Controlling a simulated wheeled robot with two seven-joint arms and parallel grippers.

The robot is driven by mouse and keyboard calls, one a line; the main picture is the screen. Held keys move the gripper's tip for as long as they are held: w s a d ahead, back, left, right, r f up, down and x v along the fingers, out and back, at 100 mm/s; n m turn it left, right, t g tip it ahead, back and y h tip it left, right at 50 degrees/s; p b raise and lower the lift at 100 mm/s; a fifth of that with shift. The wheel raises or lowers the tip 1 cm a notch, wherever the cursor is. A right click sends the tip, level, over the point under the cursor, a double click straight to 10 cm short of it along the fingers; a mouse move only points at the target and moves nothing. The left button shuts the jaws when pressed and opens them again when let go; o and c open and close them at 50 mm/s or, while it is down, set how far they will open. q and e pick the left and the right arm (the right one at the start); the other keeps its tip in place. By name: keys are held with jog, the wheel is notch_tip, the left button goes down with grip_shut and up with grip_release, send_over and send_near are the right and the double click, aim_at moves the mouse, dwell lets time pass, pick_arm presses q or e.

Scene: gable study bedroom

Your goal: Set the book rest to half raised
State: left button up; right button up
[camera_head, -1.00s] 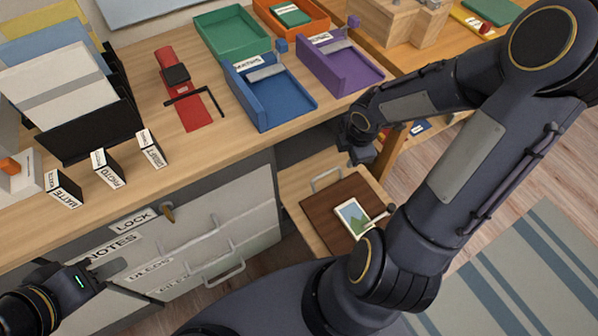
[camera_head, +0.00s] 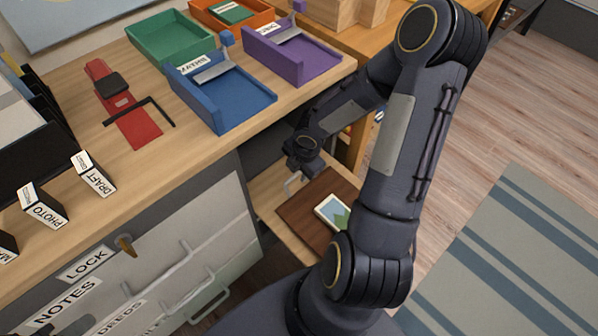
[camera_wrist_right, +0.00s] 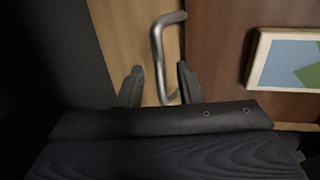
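The book rest appears to be the dark brown board (camera_head: 296,212) on a pale wood surface beside the desk; it looks about flat. A picture card (camera_head: 332,212) lies on it. A grey bar handle (camera_head: 292,184) is at its far left edge. My right gripper (camera_head: 304,172) is right at this handle. In the right wrist view the handle (camera_wrist_right: 158,60) reaches down between the two open fingertips (camera_wrist_right: 160,85), with gaps showing on both sides. The picture card (camera_wrist_right: 285,60) shows at the right there. My left gripper is out of view.
The desk holds a blue tray (camera_head: 235,105), a purple tray (camera_head: 300,62), a green tray (camera_head: 170,38) and a red holder (camera_head: 135,125). Labelled blocks (camera_head: 92,175) stand at its front left. Drawers (camera_head: 150,270) with bar handles are below. Striped rug (camera_head: 500,250) lies at right.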

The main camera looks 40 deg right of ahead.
grip_shut()
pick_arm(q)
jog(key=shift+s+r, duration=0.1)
pick_arm(e)
jog(key=shift+r, duration=0.15)
